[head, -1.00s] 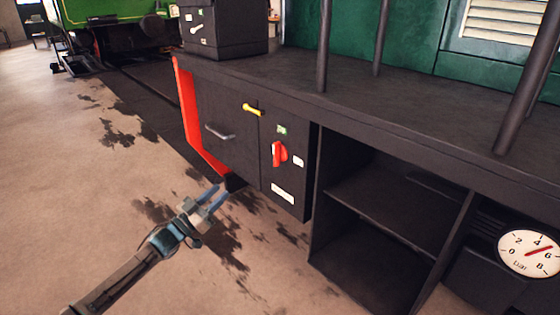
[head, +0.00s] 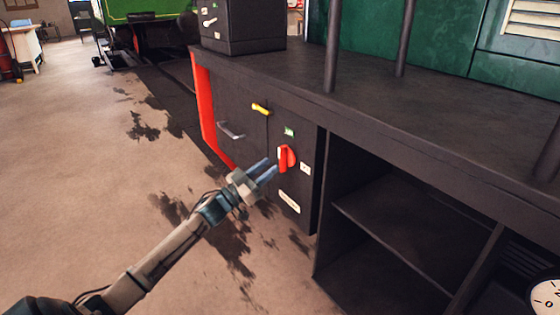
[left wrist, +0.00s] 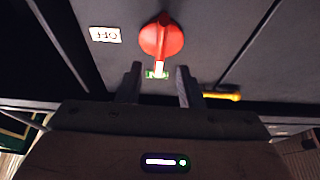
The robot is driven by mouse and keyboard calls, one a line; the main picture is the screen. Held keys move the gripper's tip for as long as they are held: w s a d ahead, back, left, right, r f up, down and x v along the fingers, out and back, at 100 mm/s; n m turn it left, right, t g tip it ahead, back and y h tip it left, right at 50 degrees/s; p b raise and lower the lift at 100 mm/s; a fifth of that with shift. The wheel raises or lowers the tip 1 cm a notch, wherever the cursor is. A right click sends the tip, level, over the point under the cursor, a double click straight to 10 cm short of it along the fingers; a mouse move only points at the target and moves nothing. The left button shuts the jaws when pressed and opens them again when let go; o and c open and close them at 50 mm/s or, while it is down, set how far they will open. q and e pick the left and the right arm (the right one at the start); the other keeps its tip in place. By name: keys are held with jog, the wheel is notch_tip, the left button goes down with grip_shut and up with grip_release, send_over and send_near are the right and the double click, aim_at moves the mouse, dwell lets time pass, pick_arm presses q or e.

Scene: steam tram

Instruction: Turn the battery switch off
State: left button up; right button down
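The battery switch (head: 287,158) is a red rotary knob on the dark cabinet front; it shows close up in the left wrist view (left wrist: 161,38). Its white-tipped pointer is turned toward the green label (left wrist: 157,74). A white OFF label (left wrist: 105,35) sits to one side of the knob, upside down in the wrist view. My left gripper (head: 265,170) is in front of the cabinet, just left of and below the knob in the head view. In the wrist view its fingers (left wrist: 159,84) are apart with nothing between them, short of the knob. My right gripper is not in view.
A yellow handle (head: 261,109) and a grey drawer handle (head: 231,130) are left of the switch. A red panel edge (head: 207,110) bounds the cabinet. Open shelves (head: 395,235) lie to the right, and upright posts (head: 331,45) stand above.

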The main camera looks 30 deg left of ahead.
aim_at(283, 159)
pick_arm(q)
jog(key=shift+x, duration=2.55)
grip_shut()
